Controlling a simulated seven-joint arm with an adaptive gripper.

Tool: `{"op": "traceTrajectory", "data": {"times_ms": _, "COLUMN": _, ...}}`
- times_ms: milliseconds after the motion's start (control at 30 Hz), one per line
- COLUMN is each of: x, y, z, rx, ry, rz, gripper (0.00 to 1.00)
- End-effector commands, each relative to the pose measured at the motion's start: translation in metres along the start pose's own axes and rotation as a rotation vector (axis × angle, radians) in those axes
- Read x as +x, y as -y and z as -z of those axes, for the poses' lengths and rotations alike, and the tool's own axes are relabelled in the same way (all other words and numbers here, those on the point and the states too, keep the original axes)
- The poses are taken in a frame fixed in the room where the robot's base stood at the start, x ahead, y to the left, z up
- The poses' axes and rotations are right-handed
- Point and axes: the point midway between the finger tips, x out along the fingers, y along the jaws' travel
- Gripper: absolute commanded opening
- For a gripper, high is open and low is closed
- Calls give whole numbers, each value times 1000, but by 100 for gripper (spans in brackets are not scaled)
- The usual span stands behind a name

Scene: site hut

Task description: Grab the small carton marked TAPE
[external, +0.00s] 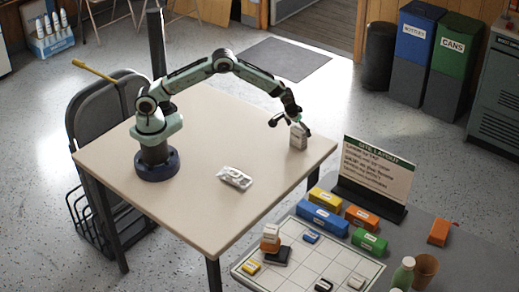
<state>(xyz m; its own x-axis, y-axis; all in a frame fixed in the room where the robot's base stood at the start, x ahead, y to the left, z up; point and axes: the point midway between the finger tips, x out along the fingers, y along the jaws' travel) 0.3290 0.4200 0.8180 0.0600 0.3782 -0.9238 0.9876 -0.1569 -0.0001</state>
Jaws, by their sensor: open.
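A small pale carton (298,139) stands upright near the right corner of the beige table (190,140). Its marking is too small to read, so I cannot tell if it says TAPE. My gripper (290,125) is open at the carton's top, with one finger to the left and the other at the right of it. I cannot tell whether a finger touches the carton or whether the carton is fully between the fingers.
A white, crumpled-looking item (235,178) lies on the table, left of the carton. The rest of the tabletop is clear. A lower grey table in front holds a white grid board (318,262), several coloured blocks, a sign (376,172), a bottle (402,274) and a brown cup (425,270).

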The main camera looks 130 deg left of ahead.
Motion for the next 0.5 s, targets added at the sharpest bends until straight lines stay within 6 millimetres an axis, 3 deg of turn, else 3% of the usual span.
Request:
{"op": "traceTrajectory", "data": {"times_ms": 233, "x": 1, "y": 0, "z": 0, "rx": 0, "ry": 0, "rz": -1, "gripper": 98}}
{"op": "traceTrajectory", "data": {"times_ms": 433, "x": 1, "y": 0, "z": 0, "rx": 0, "ry": 0, "rz": 0, "gripper": 36}}
{"op": "traceTrajectory", "data": {"times_ms": 500, "x": 1, "y": 0, "z": 0, "rx": 1, "ry": 1, "rz": 0, "gripper": 36}}
